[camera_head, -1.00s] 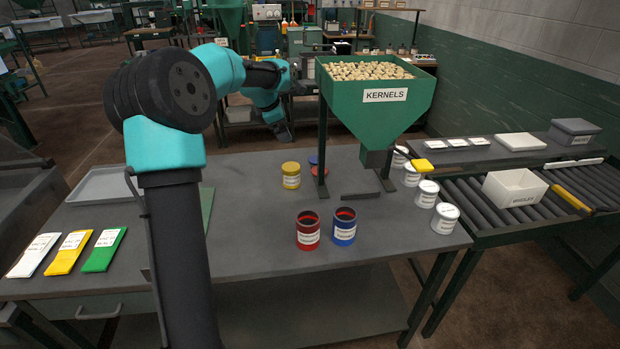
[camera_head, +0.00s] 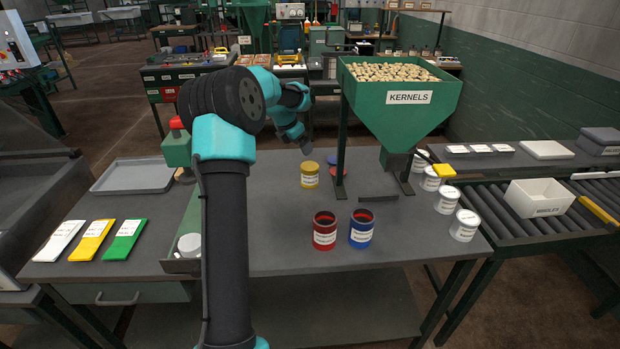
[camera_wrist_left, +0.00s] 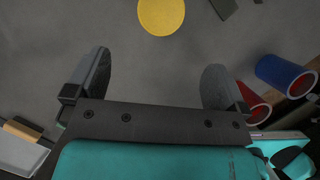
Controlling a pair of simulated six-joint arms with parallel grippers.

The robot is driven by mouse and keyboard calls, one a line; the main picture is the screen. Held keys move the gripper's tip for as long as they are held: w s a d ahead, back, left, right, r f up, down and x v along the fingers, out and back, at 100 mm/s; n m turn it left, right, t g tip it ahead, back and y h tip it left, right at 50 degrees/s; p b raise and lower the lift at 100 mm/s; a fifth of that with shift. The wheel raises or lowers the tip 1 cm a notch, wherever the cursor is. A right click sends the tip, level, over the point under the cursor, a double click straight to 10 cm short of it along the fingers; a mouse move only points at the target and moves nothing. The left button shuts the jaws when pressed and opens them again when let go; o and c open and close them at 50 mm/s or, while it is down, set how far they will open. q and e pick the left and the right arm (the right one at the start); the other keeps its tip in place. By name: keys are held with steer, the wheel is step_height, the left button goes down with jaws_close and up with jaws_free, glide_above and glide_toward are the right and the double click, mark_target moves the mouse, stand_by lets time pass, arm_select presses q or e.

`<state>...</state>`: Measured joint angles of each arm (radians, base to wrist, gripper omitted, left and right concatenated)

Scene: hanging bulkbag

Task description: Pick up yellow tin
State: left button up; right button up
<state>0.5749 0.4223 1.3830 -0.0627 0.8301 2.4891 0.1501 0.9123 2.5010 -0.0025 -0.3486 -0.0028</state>
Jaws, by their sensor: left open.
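The yellow tin (camera_head: 309,176) stands upright on the grey table, with a white label facing the head camera. In the left wrist view the yellow tin (camera_wrist_left: 161,14) is a round yellow lid at the top edge, partly cut off. My left gripper (camera_head: 306,146) hangs above and behind the tin in the head view. In the left wrist view my left gripper (camera_wrist_left: 155,82) has its two dark fingers wide apart with nothing between them. The tin lies beyond the fingertips, roughly centred between them. My right gripper is not in view.
An open red tin (camera_head: 325,230) and an open blue tin (camera_head: 361,228) stand nearer the front. The green kernels hopper (camera_head: 402,108) stands on legs right of the yellow tin. Several white tins (camera_head: 446,200) line the table's right side. A grey tray (camera_head: 133,176) lies at left.

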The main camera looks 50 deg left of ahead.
mark_target(308, 167)
arm_select(q)
steer(key=x, duration=1)
steer(key=shift+x, duration=2.6)
steer(key=shift+c, duration=0.2)
steer(key=c, duration=1.2)
